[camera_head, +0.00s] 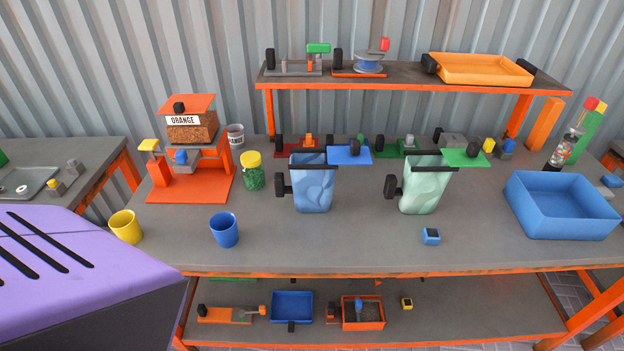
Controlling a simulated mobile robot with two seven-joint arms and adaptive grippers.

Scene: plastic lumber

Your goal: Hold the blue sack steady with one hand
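The blue sack (313,188) stands upright and open-topped near the middle of the workbench. A black handle sticks out at its left and a dark bar crosses its top. A flat blue plate (349,155) is at its upper right. A similar pale green sack (424,190) stands to its right, with a green plate (465,158) beside its top. Neither of my grippers is in the picture, and nothing of mine touches the blue sack.
A blue cup (224,230), a yellow cup (126,227) and a green jar with yellow lid (253,172) stand left of the sack. A small blue device (431,236) and a large blue bin (561,213) are to the right. A purple slab (80,265) fills the lower left. The bench front before the sack is clear.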

